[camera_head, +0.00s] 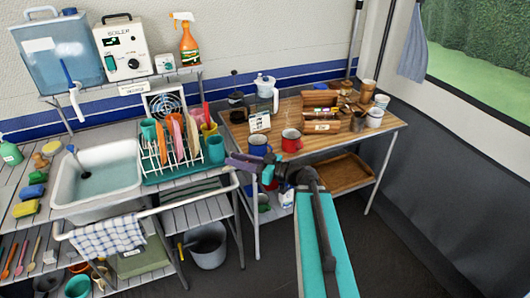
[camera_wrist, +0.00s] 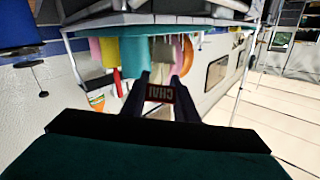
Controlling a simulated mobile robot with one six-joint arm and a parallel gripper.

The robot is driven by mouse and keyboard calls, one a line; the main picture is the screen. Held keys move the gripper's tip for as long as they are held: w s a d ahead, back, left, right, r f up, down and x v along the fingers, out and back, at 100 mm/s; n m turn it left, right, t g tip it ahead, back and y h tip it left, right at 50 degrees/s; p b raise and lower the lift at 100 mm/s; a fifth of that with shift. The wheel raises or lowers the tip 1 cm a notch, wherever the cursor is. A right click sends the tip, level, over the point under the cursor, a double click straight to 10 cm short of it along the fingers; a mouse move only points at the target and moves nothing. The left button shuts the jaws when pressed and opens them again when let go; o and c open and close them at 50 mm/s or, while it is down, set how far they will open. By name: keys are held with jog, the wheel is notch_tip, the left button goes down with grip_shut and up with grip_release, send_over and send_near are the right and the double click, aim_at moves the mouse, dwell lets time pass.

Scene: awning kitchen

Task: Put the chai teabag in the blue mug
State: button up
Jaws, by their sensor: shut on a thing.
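The chai teabag, with a red tag reading CHAI (camera_wrist: 159,94), shows in the wrist view between the two dark fingers of my gripper (camera_wrist: 160,82), which is shut on it. In the head view my gripper (camera_head: 238,161) is in front of the wooden table's left front edge, just below and left of the blue mug in the picture. The teabag cannot be made out clearly there. The blue mug (camera_head: 258,145) stands upright near the table's front edge. My gripper hides part of its lower side. The wrist view looks sideways, and I cannot pick out the blue mug in it.
A red mug (camera_head: 291,140) stands right of the blue mug. A dish rack (camera_head: 172,152) with plates is to the left. The table's right front is clear.

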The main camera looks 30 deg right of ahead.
jog(key=a+n+g+y, duration=0.2)
jog(key=a+g, duration=0.1)
jog(key=a, duration=0.7)
jog(key=shift+s+f+n+y, duration=0.3)
jog(key=shift+y, duration=0.1)
jog(key=shift+s, duration=0.2)
